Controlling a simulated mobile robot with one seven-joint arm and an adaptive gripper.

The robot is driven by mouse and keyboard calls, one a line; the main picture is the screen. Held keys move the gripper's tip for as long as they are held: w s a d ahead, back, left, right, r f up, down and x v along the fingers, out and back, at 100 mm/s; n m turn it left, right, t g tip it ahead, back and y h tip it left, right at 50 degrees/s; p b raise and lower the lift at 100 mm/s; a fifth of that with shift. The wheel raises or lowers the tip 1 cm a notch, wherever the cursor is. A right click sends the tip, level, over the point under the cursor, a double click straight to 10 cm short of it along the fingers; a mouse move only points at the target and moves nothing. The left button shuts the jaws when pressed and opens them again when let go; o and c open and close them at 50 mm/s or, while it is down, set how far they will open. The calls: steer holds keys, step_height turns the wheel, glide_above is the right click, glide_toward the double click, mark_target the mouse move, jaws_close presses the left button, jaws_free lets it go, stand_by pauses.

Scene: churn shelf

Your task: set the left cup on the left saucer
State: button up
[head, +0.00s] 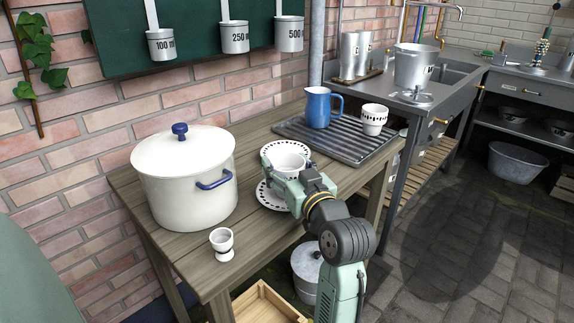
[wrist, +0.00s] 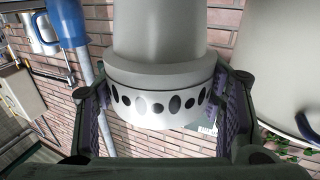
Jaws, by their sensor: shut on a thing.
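My gripper (head: 284,172) is shut on a white cup (head: 290,161), which shows between the gripper's fingers in the head view. In the wrist view the cup (wrist: 158,118) has a band of black ovals and sits between both fingers. One white saucer with a dark-patterned rim (head: 281,147) lies behind the held cup. Another such saucer (head: 268,197) lies nearer, to the front left of my gripper. The cup and gripper hide part of both saucers. I cannot tell how high the cup is above them. A second patterned cup (head: 374,119) stands upright on the grey rack.
A large white pot (head: 184,180) with a blue-knobbed lid stands left of the saucers on the wooden table (head: 190,254). A small egg cup (head: 222,244) stands near the front edge. A blue jug (head: 318,106) stands on the ribbed grey rack (head: 345,146) at the right.

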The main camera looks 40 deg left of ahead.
steer(key=shift+f, duration=0.1)
steer(key=shift+f, duration=0.15)
steer(key=o, duration=1.2)
steer(key=shift+r, duration=0.35)
steer(key=b+v, duration=0.2)
steer(key=v, duration=0.1)
steer(key=b+v, duration=0.2)
steer(key=v, duration=0.1)
steer(key=f+b+v, duration=0.1)
steer(key=b+v, duration=0.1)
steer(key=v, duration=0.1)
steer(key=b+v, duration=0.1)
steer(key=b, duration=0.4)
steer(key=b+v, duration=0.2)
steer(key=b, duration=0.3)
steer(key=shift+r, duration=0.35)
